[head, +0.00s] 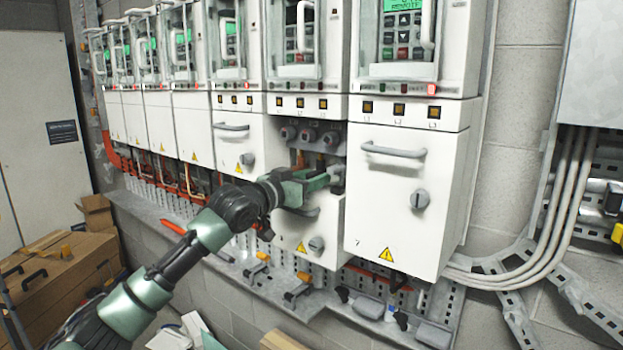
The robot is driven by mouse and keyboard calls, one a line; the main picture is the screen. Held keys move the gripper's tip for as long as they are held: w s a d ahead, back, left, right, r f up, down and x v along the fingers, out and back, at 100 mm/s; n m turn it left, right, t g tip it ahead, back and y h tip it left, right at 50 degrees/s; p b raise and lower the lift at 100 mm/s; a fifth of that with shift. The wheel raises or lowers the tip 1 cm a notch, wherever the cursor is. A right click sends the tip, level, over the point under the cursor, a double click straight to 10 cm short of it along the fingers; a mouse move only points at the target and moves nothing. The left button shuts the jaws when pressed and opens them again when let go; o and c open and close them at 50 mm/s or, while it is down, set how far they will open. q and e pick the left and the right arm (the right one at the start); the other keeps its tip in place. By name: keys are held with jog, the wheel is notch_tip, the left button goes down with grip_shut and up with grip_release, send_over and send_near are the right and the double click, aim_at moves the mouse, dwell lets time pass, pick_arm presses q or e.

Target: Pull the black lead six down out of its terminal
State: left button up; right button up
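The drive second from the right has its lower cover (330,222) dropped, and three round grey terminals (309,135) show in the opening above it. A brownish lead (299,158) hangs below the left terminal. I cannot clearly pick out the black lead; my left gripper and the shadow hide the lower right of the opening. My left gripper (334,177) reaches in from the left, below the right terminal, with its fingers pointing right. Whether its fingers are apart or closed on a lead is too small to tell. My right gripper is out of view.
A closed drive cover (405,195) with a grey handle stands just right of the gripper. Closed drives line the wall to the left. A metal ledge (280,295) with clamps runs below. Grey cables (548,235) bend down the wall at right.

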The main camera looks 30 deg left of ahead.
pick_arm(q)
jog(key=shift+s, duration=0.1)
jog(key=shift+s+a+b, duration=0.15)
jog(key=shift+s+b, duration=0.85)
jog(key=shift+s, duration=0.9)
jog(key=shift+s+a+b, duration=0.15)
jog(key=shift+s+b, duration=0.85)
jog(key=shift+s, duration=0.85)
